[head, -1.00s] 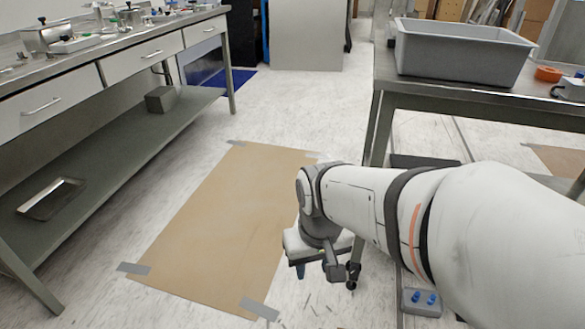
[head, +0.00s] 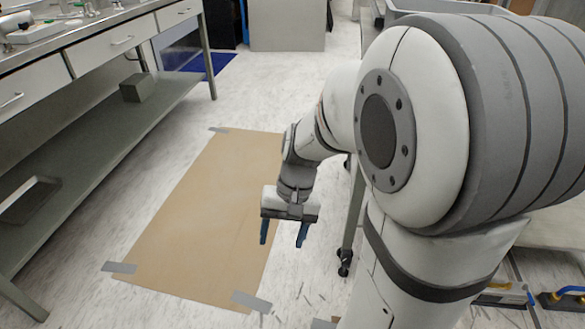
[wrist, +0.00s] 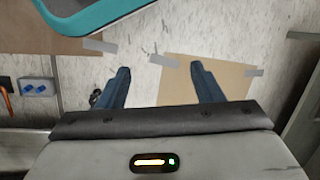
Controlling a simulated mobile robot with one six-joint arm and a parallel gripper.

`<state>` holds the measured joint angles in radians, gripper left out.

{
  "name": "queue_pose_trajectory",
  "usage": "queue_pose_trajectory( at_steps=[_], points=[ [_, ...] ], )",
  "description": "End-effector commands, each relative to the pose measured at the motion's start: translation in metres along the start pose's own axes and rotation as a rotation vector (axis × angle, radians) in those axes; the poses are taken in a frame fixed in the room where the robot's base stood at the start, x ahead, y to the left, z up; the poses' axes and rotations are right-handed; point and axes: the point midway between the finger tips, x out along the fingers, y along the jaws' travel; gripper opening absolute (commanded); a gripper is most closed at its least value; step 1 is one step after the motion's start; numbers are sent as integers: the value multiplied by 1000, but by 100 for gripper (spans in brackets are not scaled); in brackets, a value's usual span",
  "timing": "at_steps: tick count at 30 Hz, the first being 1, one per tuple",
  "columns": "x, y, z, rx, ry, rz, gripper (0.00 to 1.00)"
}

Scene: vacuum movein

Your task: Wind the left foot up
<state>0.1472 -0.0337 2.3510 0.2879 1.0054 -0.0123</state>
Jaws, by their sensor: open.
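A dark caster-like foot (head: 344,262) stands on the floor at the bottom of the right table's grey leg (head: 352,212). A dark shape (wrist: 95,97) beside the left finger in the wrist view may be the same foot, but it is too small to tell. I cannot tell whether this is the left foot. My arm hides much of the right table.
A brown sheet (head: 190,225) is taped to the floor. A steel bench with drawers (head: 122,42) and a lower shelf (head: 75,140) runs along the left. A grey block with blue knobs (wrist: 38,88) and a teal-edged object (wrist: 110,14) show in the wrist view.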

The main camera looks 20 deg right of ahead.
Motion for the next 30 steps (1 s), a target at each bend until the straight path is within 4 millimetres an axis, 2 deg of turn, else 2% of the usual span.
queue_pose_trajectory(
  at_steps=[1, 8, 14, 17, 23, 27, 30],
  points=[
    [8, 3, -14, 74, -51, -50, 60],
    [38, 12, -77, 373, -225, -308, 60],
    [70, 38, -138, 628, -338, -560, 60],
    [89, 58, -168, 751, -380, -695, 60],
    [134, 113, -222, 994, -429, -981, 60],
    [172, 162, -252, 1157, -433, -1191, 60],
    [203, 200, -266, 1271, -419, -1346, 60]
  ],
)
